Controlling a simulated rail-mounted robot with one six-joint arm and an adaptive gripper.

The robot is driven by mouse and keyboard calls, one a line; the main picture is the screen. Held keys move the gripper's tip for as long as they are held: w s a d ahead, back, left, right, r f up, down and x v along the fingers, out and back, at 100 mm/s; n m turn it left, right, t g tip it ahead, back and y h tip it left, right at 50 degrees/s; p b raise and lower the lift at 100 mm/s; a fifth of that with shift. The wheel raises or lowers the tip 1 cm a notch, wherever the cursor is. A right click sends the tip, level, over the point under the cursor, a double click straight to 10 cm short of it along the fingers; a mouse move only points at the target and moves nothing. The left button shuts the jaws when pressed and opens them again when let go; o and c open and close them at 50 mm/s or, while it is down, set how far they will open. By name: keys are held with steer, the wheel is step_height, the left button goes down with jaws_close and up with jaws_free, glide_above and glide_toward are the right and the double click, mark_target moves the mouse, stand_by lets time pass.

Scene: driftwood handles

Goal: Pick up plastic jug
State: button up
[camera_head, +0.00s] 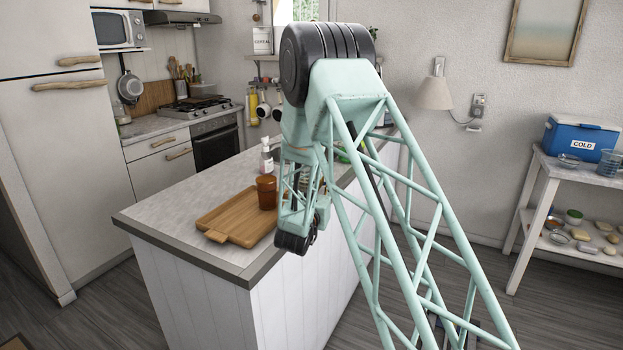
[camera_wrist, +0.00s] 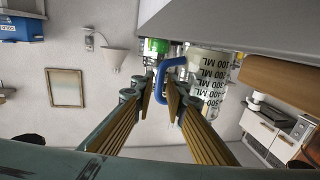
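A clear jug (camera_wrist: 206,85) with black millilitre markings and a blue handle (camera_wrist: 163,72) shows in the wrist view, just beyond my gripper. The jug appears inverted in this upside-down picture. My gripper (camera_wrist: 162,94) is open, with a gap between its two ribbed wooden-coloured fingers. The handle is at the fingertips, partly between them; I cannot tell whether they touch it. In the head view my arm hides this jug and my fingertips.
The island counter (camera_head: 150,213) holds a wooden tray (camera_head: 233,218), an amber cup (camera_head: 267,199) and a white bottle (camera_head: 266,161). A green item (camera_wrist: 157,46) is beside the jug. A side shelf at right carries a blue cooler (camera_head: 578,139) and a bluish clear container (camera_head: 609,164).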

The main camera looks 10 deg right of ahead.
steer(key=shift+b+x, duration=0.75)
steer(key=shift+x, duration=1.8)
steer(key=shift+f, duration=0.15)
steer(key=shift+c, duration=0.2)
jaws_close()
steer(key=shift+w+r, duration=0.1)
steer(key=shift+r, duration=0.35)
steer(key=shift+r+p, duration=0.7)
steer(key=shift+r, duration=0.8)
steer(key=s+r+p, duration=0.1)
steer(key=s+p, duration=0.1)
steer(key=s, duration=1.3)
steer(key=shift+s+a, duration=0.2)
steer(key=shift+s, duration=0.15)
